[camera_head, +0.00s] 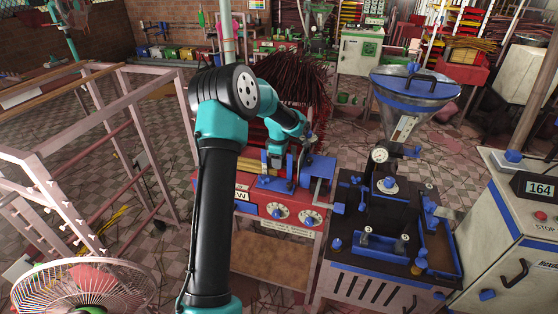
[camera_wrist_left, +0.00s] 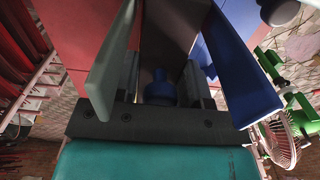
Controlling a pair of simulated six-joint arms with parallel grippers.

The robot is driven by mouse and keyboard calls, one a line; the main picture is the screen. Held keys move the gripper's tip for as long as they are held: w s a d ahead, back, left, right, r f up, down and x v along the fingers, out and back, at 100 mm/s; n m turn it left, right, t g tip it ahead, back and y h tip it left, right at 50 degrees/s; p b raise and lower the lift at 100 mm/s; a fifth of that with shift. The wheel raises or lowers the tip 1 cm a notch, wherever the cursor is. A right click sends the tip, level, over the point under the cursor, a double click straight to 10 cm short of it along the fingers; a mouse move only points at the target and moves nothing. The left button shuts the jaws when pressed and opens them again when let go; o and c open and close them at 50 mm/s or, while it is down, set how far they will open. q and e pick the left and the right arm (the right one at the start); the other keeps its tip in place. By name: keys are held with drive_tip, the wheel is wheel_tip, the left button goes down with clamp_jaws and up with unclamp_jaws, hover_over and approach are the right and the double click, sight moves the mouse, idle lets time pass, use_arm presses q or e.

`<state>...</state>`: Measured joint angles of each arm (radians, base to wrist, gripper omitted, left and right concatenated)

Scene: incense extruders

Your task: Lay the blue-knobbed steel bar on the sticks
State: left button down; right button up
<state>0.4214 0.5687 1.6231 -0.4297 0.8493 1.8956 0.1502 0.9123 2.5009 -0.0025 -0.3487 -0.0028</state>
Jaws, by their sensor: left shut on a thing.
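My left gripper (camera_head: 290,172) is over the blue-topped part of the red machine (camera_head: 280,208) in the head view. In the left wrist view, its jaws (camera_wrist_left: 158,92) are shut around a blue knob (camera_wrist_left: 160,90), which I take to be the knob of the steel bar. The bar's steel body cannot be made out clearly. Dark red sticks (camera_head: 295,85) fan out behind my arm in the head view. Whether sticks lie under the gripper is hidden by the gripper and blue parts. My right gripper is not in view.
Right of the red machine stands a dark-topped bench (camera_head: 385,225) with blue fittings and a steel funnel (camera_head: 415,88). A white cabinet (camera_head: 510,235) with a 164 display is at far right. A pink frame (camera_head: 110,115) and a fan (camera_head: 85,290) stand left.

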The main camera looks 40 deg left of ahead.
use_arm(q)
drive_tip(key=shift+f, duration=0.5)
idle(0.3)
drive_tip(key=c, duration=0.6)
unclamp_jaws()
wheel_tip(320, 180, up, 13)
drive_tip(key=shift+r, duration=0.1)
idle(0.4)
